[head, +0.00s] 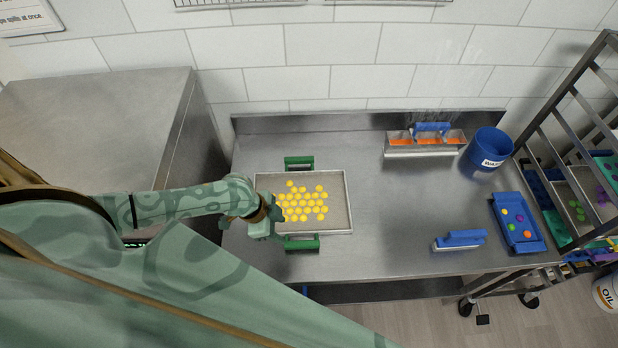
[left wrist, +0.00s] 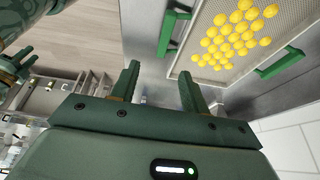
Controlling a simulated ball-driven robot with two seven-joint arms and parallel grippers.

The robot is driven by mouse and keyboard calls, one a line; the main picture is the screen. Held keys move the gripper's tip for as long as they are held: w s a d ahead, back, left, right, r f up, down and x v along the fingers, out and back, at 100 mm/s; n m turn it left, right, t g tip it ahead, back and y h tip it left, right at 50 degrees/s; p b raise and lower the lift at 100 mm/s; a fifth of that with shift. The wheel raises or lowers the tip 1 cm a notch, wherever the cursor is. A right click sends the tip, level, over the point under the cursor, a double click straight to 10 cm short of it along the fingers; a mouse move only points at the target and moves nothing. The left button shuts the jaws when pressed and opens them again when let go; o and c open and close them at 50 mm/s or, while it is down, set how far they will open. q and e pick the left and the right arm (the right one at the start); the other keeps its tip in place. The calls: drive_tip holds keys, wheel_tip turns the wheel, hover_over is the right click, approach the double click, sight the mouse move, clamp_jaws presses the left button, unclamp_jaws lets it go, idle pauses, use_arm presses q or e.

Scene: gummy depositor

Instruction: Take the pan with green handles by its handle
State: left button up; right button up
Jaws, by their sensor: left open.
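The pan (head: 340,208) lies flat on the steel table, holding many yellow round gummies. It has a green back handle (head: 299,162) and a green front handle (head: 301,243). My left gripper (head: 268,228) is at the pan's left edge, close to the front handle's left end. In the left wrist view, my gripper's two fingers (left wrist: 160,88) are apart with nothing between them. The front handle (left wrist: 172,33) shows beyond the fingertips, and the back handle (left wrist: 279,63) is further right.
A divided hopper with orange contents (head: 425,149) and a blue waste bin (head: 487,149) stand at the back right. A blue tray with coloured gummies (head: 518,223) and a blue-handled tool (head: 460,240) are on the right. The table between is clear. A rack (head: 575,140) stands beyond.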

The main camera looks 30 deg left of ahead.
use_arm(q)
drive_tip(key=w+a+f, duration=0.1)
drive_tip(key=b, duration=0.5)
approach(300, 243)
drive_tip(key=shift+s+x, duration=0.2)
drive_tip(key=shift+x, duration=0.7)
drive_tip(key=b+x, duration=0.2)
drive_tip(key=x, duration=0.1)
drive_tip(key=shift+w+a, duration=0.1)
drive_tip(key=shift+w, duration=0.1)
drive_tip(key=shift+f+b, duration=0.2)
drive_tip(key=shift+b, duration=0.3)
drive_tip(key=b+x, duration=0.5)
drive_tip(key=shift+r, duration=0.3)
use_arm(e)
wheel_tip(300, 243, down, 12)
drive_tip(key=s, duration=0.1)
drive_tip(key=shift+s+f, duration=0.2)
drive_tip(key=shift+s, duration=0.2)
use_arm(q)
clamp_jaws()
